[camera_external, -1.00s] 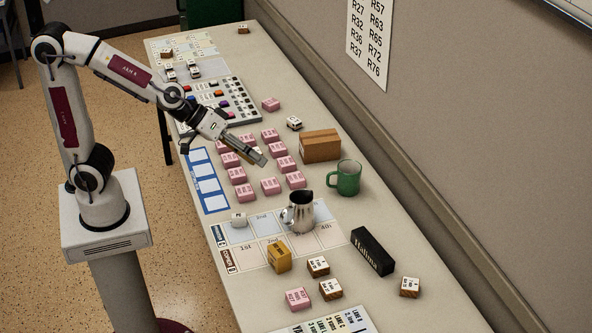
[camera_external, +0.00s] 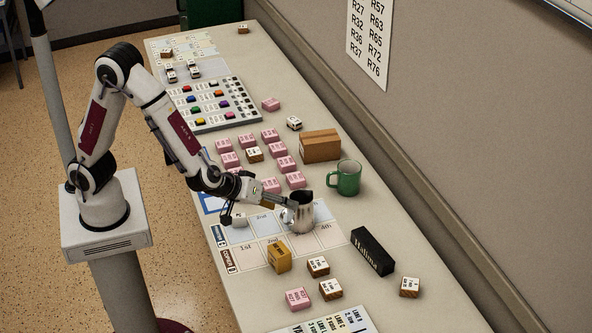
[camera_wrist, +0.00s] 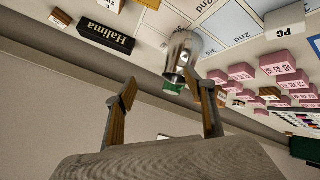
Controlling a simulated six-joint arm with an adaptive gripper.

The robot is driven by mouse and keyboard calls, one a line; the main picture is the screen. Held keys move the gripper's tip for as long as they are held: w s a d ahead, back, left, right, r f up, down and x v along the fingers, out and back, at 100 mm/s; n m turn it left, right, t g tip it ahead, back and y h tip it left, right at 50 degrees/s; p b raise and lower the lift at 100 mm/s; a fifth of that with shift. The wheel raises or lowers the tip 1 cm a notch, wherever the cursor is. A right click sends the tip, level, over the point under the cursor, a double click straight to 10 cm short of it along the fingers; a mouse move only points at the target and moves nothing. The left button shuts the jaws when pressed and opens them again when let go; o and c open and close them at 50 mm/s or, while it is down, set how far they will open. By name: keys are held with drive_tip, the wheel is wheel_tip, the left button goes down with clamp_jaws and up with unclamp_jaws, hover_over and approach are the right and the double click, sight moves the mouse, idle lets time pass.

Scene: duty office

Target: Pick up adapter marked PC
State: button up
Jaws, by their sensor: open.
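The adapter marked PC (camera_external: 239,220) is a small white block on the table, at the left end of the upper row of the printed place card. In the wrist view it shows at the upper right (camera_wrist: 285,22) with "PC" readable on its side. My gripper (camera_external: 261,209) is open and empty, above the adapter and a little to its right, partly overlapping it in the external view. One finger reaches toward the metal pitcher (camera_external: 301,215); whether they touch I cannot tell. In the wrist view the two fingers (camera_wrist: 167,90) are wide apart with nothing between them.
A green mug (camera_external: 347,179) and a cardboard box (camera_external: 320,146) stand behind the pitcher. Several pink blocks (camera_external: 270,185) lie farther up the table. A yellow box (camera_external: 279,257) and a black Halima nameplate (camera_external: 372,252) are nearer the camera.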

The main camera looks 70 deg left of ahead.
sight(237, 218)
drive_tip(key=s+a+f+y, duration=0.1)
drive_tip(key=f, duration=0.1)
drive_tip(key=s+f+n+y, duration=0.1)
drive_tip(key=s+f+y, duration=0.1)
drive_tip(key=s+a+f+y, duration=0.1)
drive_tip(key=f, duration=0.2)
drive_tip(key=shift+s+a+g, duration=0.3)
drive_tip(key=shift+s+g, duration=0.1)
drive_tip(key=s+a+f+y, duration=0.1)
drive_tip(key=s, duration=0.1)
drive_tip(key=s+a+f+y, duration=0.1)
drive_tip(key=s+y, duration=0.1)
drive_tip(key=s+a+n+y, duration=0.1)
drive_tip(key=s, duration=0.1)
drive_tip(key=shift+s+a+f+g+y, duration=0.25)
drive_tip(key=shift+s+f+g+y, duration=0.05)
drive_tip(key=shift+s+f+g, duration=0.1)
drive_tip(key=shift+s+a+y, duration=0.3)
drive_tip(key=shift+s+y, duration=0.2)
drive_tip(key=shift+s, duration=0.15)
drive_tip(key=shift+f, duration=0.1)
drive_tip(key=shift+x, duration=1.3)
drive_tip(key=shift+w+a, duration=0.1)
drive_tip(key=shift+x, duration=2.45)
drive_tip(key=shift+f, duration=0.1)
drive_tip(key=shift+c, duration=0.5)
